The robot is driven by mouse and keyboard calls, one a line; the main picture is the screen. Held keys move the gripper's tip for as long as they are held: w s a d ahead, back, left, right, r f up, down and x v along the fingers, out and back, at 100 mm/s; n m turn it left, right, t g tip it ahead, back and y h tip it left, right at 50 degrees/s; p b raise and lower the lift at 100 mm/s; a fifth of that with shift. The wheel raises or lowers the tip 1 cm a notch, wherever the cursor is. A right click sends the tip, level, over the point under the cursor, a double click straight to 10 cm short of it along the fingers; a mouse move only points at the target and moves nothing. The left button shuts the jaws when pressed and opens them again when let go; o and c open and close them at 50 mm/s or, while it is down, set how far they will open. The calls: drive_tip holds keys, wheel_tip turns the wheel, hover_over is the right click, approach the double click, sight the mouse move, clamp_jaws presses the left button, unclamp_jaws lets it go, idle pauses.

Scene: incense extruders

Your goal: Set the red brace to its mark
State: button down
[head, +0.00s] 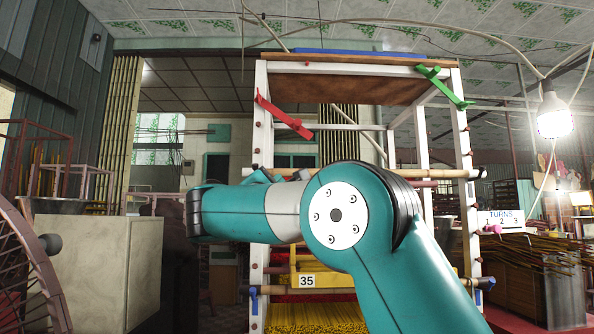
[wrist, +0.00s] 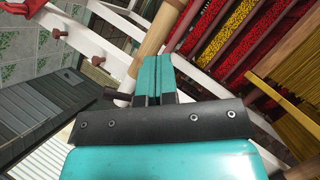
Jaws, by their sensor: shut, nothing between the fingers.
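The red brace (head: 283,117) is on the upper left post of the white rack (head: 261,140) in the head view. It slants down to the right from the post, its lower end hanging free. A red piece at the top left corner of the wrist view (wrist: 22,9) looks like part of it. My gripper (wrist: 153,62) is shut and empty, its teal fingers together beside a bamboo pole (wrist: 158,38). It is apart from the red piece. I cannot make out a mark for the brace. My arm hides the rack's middle in the head view.
A green brace (head: 445,88) slants on the right post. Brown pegs (wrist: 98,61) stick out of the white post near my gripper. Red and yellow incense trays (wrist: 238,40) lie beyond the pole.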

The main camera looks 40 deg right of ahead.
drive_tip(key=s+a+r+g+h, duration=0.1)
drive_tip(key=s+r+g+h, duration=0.2)
drive_tip(key=r+h, duration=0.15)
drive_tip(key=shift+y, duration=0.35)
drive_tip(key=shift+r+p+x, duration=0.25)
drive_tip(key=shift+p+x, duration=3.85)
drive_tip(key=shift+x, duration=0.95)
drive_tip(key=shift+s+a, duration=0.1)
drive_tip(key=shift+s, duration=0.1)
drive_tip(key=shift+r, duration=0.1)
